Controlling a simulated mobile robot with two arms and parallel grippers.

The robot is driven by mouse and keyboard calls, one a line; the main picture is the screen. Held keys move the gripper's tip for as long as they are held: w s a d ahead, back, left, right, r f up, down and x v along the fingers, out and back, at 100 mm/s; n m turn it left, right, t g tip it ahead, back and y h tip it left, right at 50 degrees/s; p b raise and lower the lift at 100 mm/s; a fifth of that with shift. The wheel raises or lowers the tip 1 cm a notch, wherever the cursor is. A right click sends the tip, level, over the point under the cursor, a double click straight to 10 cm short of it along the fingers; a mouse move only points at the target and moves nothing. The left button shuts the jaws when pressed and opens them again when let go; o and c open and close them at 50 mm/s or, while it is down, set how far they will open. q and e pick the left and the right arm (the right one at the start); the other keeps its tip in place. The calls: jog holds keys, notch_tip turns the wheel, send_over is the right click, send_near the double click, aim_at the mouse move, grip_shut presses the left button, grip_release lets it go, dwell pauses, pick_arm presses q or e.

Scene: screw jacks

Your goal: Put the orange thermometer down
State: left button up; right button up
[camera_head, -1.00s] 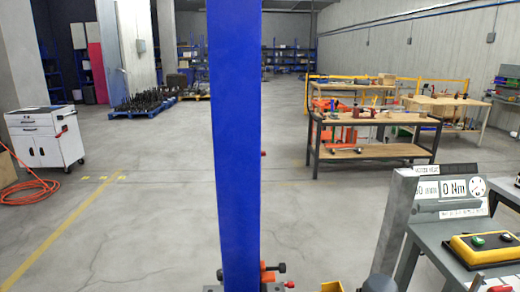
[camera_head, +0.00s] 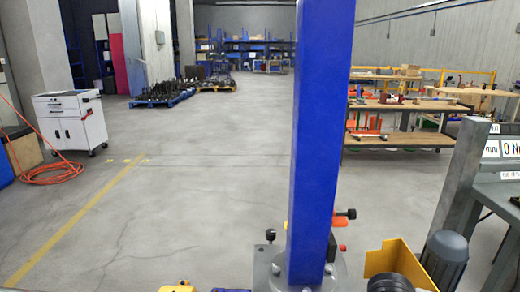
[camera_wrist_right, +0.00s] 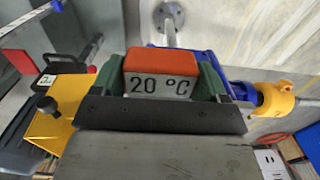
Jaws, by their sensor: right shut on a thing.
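The orange thermometer (camera_wrist_right: 162,64) shows in the right wrist view as an orange block with a pale face marked "20 °C". My right gripper (camera_wrist_right: 160,80) is shut on it, with a green finger on each side. The dark bar of the gripper covers its near lower edge. I cannot tell whether the thermometer touches anything beyond the fingers. I do not make out the thermometer or either gripper in the head view. My left gripper is not in view.
A blue post (camera_head: 318,140) stands upright on a round grey base (camera_head: 270,268). A yellow bracket (camera_head: 392,262) and a grey motor-like part (camera_head: 446,258) are to its right. A white tool cart (camera_head: 72,122) and orange hose (camera_head: 50,172) stand far left. Open floor lies between.

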jog(key=shift+w, duration=0.15)
jog(key=shift+w+a+m, duration=0.25)
jog(key=shift+w+m, duration=0.05)
jog(key=shift+m, duration=0.2)
jog(key=w+a+r+m+b, duration=0.6)
jog(key=w+a+r+m, duration=0.35)
jog(key=m, duration=0.75)
jog(key=w+a+f, duration=0.2)
jog(key=a, duration=0.1)
jog(key=w+a+f, duration=0.2)
jog(key=a, duration=0.1)
jog(key=w+a+f, duration=0.2)
jog(key=a+f, duration=0.1)
jog(key=shift+w+p, duration=0.3)
jog(key=shift+p, duration=0.1)
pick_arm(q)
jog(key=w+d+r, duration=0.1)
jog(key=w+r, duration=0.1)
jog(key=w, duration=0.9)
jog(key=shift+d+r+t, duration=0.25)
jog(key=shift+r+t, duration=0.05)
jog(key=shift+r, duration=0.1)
pick_arm(e)
jog(key=shift+f, duration=1.95)
jog(key=shift+f, duration=0.1)
